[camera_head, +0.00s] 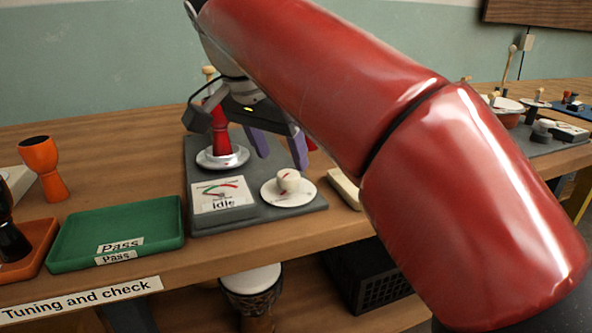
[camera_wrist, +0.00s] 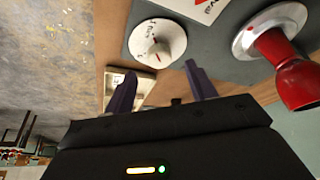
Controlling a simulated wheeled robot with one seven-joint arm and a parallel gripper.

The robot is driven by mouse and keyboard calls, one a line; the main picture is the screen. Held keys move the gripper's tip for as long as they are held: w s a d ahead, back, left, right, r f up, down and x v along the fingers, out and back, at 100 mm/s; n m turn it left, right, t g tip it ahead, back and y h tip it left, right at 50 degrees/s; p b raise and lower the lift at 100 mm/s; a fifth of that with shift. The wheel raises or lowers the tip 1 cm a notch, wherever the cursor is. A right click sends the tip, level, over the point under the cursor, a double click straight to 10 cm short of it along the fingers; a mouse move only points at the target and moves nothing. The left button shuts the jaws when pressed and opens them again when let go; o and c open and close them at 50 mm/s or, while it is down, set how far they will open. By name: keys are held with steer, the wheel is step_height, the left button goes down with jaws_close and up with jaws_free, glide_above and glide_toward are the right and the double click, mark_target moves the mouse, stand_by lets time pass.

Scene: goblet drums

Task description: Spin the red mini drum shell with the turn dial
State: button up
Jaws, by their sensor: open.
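The red mini drum shell (camera_head: 220,131) stands upright on a silvery round turntable (camera_head: 238,158) at the back of a grey base plate. It also shows in the wrist view (camera_wrist: 295,80), at the right. The white turn dial (camera_head: 288,181) sits at the base's front right, with a red pointer mark; the wrist view shows it too (camera_wrist: 158,43). A panel (camera_head: 222,195) reading "idle" with a gauge lies left of the dial. My gripper (camera_head: 279,160) has purple fingers, open and empty, pointing down above and behind the dial. It touches neither the dial nor the shell.
A green "Pass" tray (camera_head: 70,236) lies left of the base, with an orange drum shell (camera_head: 42,168) behind it. An orange tray (camera_head: 30,240) holds a black shell at far left. A small cream tray (camera_head: 345,188) lies right of the base.

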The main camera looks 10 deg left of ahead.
mark_target(288, 174)
steer(key=b+x, duration=0.1)
steer(key=x, duration=0.3)
steer(key=shift+f, duration=0.15)
steer(key=c, duration=1)
